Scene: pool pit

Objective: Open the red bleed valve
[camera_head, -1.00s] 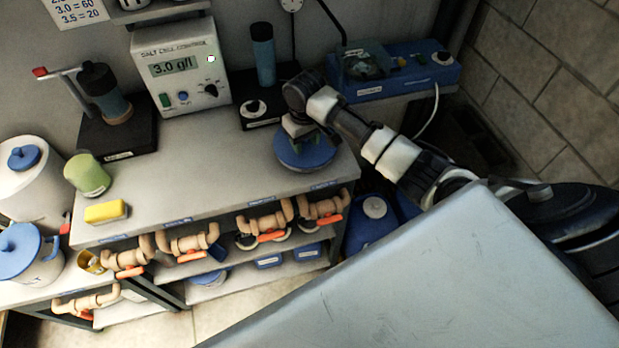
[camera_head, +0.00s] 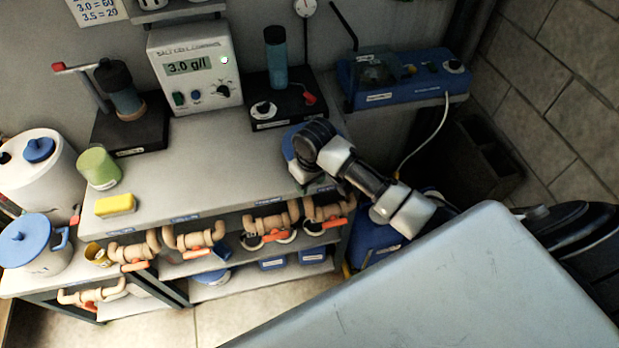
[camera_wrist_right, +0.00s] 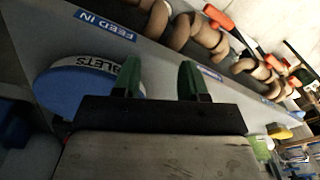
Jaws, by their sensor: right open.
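A small red lever (camera_head: 309,98) shows on the black base beside the dark blue cylinder (camera_head: 276,60). A red-tipped arm (camera_head: 62,68) shows on the black device at the left. I cannot tell for sure which is the bleed valve. Several pipe valves with orange-red handles (camera_head: 277,235) line the bench front; some also show in the right wrist view (camera_wrist_right: 218,17). My right gripper (camera_wrist_right: 159,80) is open with green fingertips, empty, near the bench's front edge. In the head view its fingers are mostly hidden under the wrist. My left gripper is not in view.
A blue tablets lid (camera_wrist_right: 85,92) lies beside the right gripper. A salt control box (camera_head: 195,68), yellow sponge (camera_head: 115,205) and green cup (camera_head: 98,167) stand on the bench (camera_head: 200,150). A blue device (camera_head: 405,78) is at the back right. The bench middle is clear.

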